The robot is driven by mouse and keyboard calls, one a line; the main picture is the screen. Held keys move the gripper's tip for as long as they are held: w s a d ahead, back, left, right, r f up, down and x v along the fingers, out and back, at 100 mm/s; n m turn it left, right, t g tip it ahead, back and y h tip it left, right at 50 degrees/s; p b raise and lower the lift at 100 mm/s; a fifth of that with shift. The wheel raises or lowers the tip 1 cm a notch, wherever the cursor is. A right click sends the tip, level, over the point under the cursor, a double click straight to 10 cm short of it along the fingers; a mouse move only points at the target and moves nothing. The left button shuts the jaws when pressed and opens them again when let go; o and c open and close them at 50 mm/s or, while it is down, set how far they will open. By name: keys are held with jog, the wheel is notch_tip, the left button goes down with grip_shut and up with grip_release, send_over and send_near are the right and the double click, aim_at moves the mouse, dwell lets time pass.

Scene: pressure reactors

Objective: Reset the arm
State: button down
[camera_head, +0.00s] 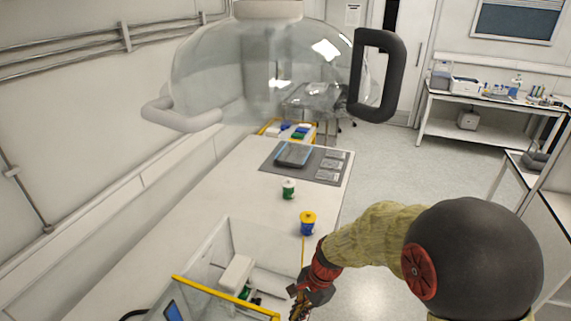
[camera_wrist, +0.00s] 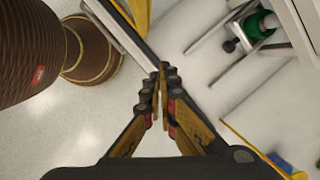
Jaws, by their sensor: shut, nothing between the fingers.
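My gripper (camera_head: 299,303) is at the lower middle of the head view, low beside the right edge of the white table. In the wrist view my gripper (camera_wrist: 160,72) points away from the camera, its two fingers together with nothing between them. My arm reaches in from the lower right of the head view, its sleeve yellowish and its large joint dark. No held object shows in either view.
An open-topped box (camera_head: 262,238) with a yellow-edged panel stands left of my gripper. A blue-and-yellow jar (camera_head: 307,223) and a green-and-white jar (camera_head: 289,189) stand on the white table (camera_head: 220,195). A large glass vessel (camera_head: 225,75) hangs across the top. Floor (camera_head: 385,165) is clear at right.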

jog(key=s+d+r+n+t+h+b, duration=0.1)
jog(key=s+d+r+n+t+b, duration=0.2)
jog(key=r, duration=0.7)
jog(key=s+d+r+n+t+h+b, duration=0.2)
jog(key=s+d+r+n+t, duration=0.1)
jog(key=s+d+r+n, duration=0.5)
jog(key=s+d+r, duration=0.2)
jog(key=s+d, duration=0.2)
jog(key=s, duration=0.1)
jog(key=shift+r+n+b, duration=0.3)
jog(key=shift+r+b, duration=0.05)
jog(key=shift+b, duration=0.05)
